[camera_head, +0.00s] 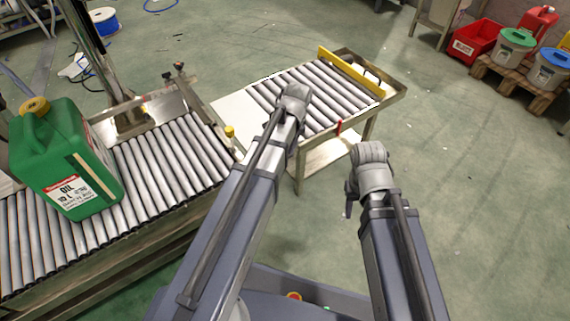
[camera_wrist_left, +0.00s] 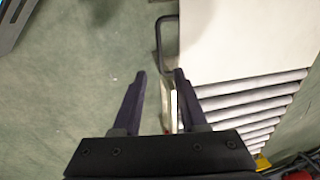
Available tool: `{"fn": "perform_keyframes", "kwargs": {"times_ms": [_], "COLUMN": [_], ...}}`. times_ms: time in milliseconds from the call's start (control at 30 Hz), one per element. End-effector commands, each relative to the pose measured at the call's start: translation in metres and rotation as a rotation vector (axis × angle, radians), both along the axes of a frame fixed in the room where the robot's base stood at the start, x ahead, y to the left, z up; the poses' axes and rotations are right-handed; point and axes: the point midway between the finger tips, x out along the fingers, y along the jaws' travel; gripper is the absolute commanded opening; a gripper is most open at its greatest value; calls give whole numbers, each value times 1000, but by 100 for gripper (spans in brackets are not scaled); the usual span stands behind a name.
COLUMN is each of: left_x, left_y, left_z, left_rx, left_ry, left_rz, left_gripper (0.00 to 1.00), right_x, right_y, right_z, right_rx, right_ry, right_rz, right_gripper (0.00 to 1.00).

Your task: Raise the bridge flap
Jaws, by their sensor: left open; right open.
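A pale flat panel, which looks like the bridge flap (camera_head: 232,113), adjoins the left end of the right roller table; my left arm partly covers it in the head view. In the left wrist view the pale panel (camera_wrist_left: 245,38) is at upper right, with a dark bent bar handle (camera_wrist_left: 159,38) beside it. I cannot tell its exact tilt. My left gripper (camera_wrist_left: 159,73) is open and empty, its fingertips near the table's side edge and just short of the handle in the picture. My right gripper (camera_head: 349,196) hangs over the floor, right of the table, its fingers mostly hidden.
A green oil can (camera_head: 66,160) stands on the left roller conveyor (camera_head: 165,155). The right roller table (camera_head: 318,92) carries a yellow bar (camera_head: 350,74) at its far end and a red piece (camera_head: 339,128) on its near side.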

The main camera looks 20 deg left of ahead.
Motion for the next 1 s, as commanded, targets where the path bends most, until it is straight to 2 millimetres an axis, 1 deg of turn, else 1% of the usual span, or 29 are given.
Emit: {"fn": "perform_keyframes", "kwargs": {"times_ms": [33, 233, 367, 567, 900, 1000], "left_x": [1, 1, 1, 3, 8, 9], "left_y": [1, 1, 2, 4, 10, 11], "left_z": [-3, -3, -9, -28, -70, -77], "left_rx": [1, 1, 1, 0, 0, 0], "left_ry": [0, 0, 0, 0, 0, 0], "left_rz": [-1, -2, -2, -2, -2, -2], "left_gripper": [42, 42, 42, 42, 42, 42], "right_x": [0, 0, 0, 0, 0, 0], "right_y": [0, 0, 0, 0, 0, 0], "right_z": [-3, -3, -9, -28, -70, -77], "right_rx": [0, 0, 0, 0, 0, 0], "right_ry": [0, 0, 0, -1, -2, -3], "right_rz": [0, 0, -1, -5, -14, -15], "right_gripper": [50, 50, 50, 50, 50, 50]}}
